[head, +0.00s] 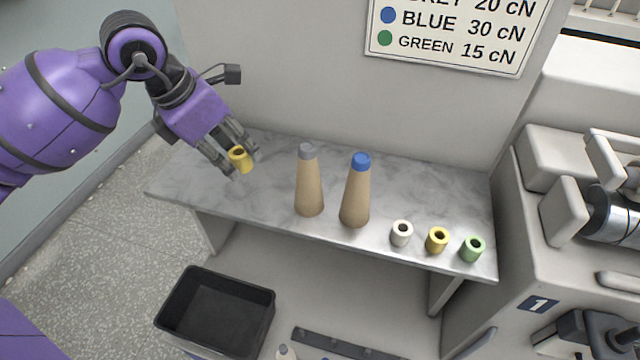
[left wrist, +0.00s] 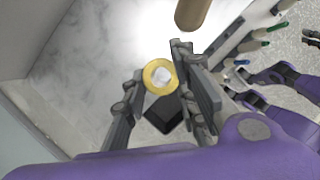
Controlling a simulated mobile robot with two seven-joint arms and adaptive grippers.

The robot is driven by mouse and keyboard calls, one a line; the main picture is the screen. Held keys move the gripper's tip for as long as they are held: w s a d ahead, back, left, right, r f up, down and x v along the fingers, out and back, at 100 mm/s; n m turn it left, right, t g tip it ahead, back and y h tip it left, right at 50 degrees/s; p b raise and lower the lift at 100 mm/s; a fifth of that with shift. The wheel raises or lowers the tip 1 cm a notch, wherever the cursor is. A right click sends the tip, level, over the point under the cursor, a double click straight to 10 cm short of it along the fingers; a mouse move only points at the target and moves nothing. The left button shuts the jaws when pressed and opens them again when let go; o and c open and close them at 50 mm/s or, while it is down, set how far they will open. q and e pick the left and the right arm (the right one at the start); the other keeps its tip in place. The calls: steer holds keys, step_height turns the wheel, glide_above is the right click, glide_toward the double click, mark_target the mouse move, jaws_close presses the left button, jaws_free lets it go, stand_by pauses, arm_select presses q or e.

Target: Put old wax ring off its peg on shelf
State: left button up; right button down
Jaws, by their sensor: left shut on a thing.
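My left gripper (head: 238,162) is shut on a small yellow ring (head: 240,157), over the left end of the grey marble shelf (head: 270,160). The ring also shows in the left wrist view (left wrist: 151,86), between the two fingers, with a pale middle. I cannot tell its exact height over the shelf. On the shelf's right part stand a white ring (head: 402,233), another yellow ring (head: 437,240) and a green ring (head: 472,249). The ring's peg is not clearly seen. Purple parts of mine show at the right of the left wrist view; a right gripper there is unclear.
Two tan cones, one grey-tipped (head: 309,185) and one blue-tipped (head: 356,195), stand mid-shelf. A black bin (head: 187,318) is below the shelf, beside a dark rail (head: 330,342). The wall sign (head: 450,60) hangs behind. A machine (head: 560,210) borders the right end.

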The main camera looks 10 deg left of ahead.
arm_select(q)
steer(key=shift+w+a+r+n, duration=0.3)
steer(key=shift+a+n, duration=0.15)
steer(key=shift+n, duration=0.05)
steer(key=w+a+f, duration=0.1)
steer(key=a+f, duration=0.1)
steer(key=a, duration=0.1)
steer(key=w+a+f+p, duration=0.1)
steer(key=w+a+f, duration=0.1)
steer(key=a+f, duration=0.1)
steer(key=w+a+f, duration=0.2)
steer(key=a+f, duration=0.1)
steer(key=a, duration=0.2)
steer(key=shift+w+f, duration=0.15)
steer(key=shift+w+a+f, duration=0.1)
steer(key=shift+a+f, duration=0.15)
steer(key=shift+f, duration=0.1)
steer(key=f, duration=0.3)
steer(key=shift+w+a+f, duration=0.15)
steer(key=shift+a+f, duration=0.15)
steer(key=shift+f, duration=0.1)
